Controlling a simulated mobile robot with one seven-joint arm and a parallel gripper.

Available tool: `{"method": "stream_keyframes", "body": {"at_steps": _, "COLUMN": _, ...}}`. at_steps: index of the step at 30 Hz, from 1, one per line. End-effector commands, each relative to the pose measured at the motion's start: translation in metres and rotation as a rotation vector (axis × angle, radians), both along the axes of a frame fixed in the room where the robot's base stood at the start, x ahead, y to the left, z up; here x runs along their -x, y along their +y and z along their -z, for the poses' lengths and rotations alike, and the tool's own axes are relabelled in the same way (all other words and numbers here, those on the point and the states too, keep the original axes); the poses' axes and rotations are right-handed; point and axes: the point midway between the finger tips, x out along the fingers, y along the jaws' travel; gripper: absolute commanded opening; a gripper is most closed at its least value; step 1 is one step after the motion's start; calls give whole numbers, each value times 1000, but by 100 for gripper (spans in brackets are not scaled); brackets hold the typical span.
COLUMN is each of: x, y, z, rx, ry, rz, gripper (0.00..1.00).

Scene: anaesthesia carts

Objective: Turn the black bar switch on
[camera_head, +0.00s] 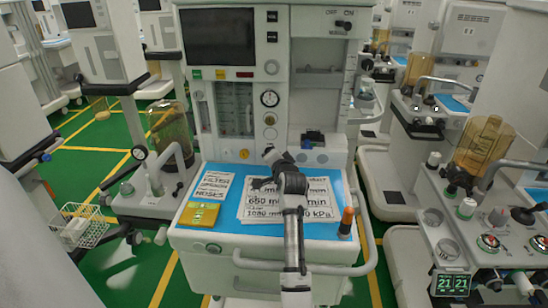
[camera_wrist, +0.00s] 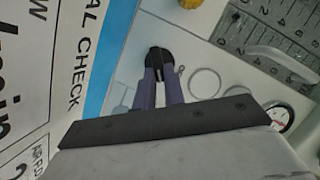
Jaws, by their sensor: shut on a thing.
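The black bar switch (camera_wrist: 158,55) is a small dark knob on the cart's pale front panel, in the wrist view. My gripper (camera_wrist: 159,70) has its two fingers close together with their tips at the switch, shut on it. The fingers cover part of the switch, and I cannot tell its on or off position. In the head view my gripper (camera_head: 269,154) reaches over the blue worktop to the lower panel, below the round gauges. The switch is mostly hidden there by my gripper.
A yellow knob (camera_wrist: 190,3) and a round gauge (camera_wrist: 279,115) flank the switch. Printed sheets (camera_head: 255,205), a yellow packet (camera_head: 199,214) and an orange-topped item (camera_head: 346,222) lie or stand on the worktop (camera_head: 225,231). Another dark switch (camera_head: 343,25) is on the upper right panel.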

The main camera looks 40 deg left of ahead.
Motion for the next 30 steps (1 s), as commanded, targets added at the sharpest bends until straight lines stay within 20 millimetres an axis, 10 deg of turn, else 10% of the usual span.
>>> {"method": "stream_keyframes", "body": {"at_steps": 3, "x": 0, "y": 0, "z": -1, "rx": -1, "ry": -1, "rz": 1, "gripper": 0}}
{"method": "stream_keyframes", "body": {"at_steps": 9, "x": 0, "y": 0, "z": -1, "rx": 0, "ry": -1, "rz": 1, "gripper": 33}}
{"method": "stream_keyframes", "body": {"at_steps": 30, "x": 36, "y": -44, "z": -11, "rx": 0, "ry": -3, "rz": 1, "gripper": 33}}
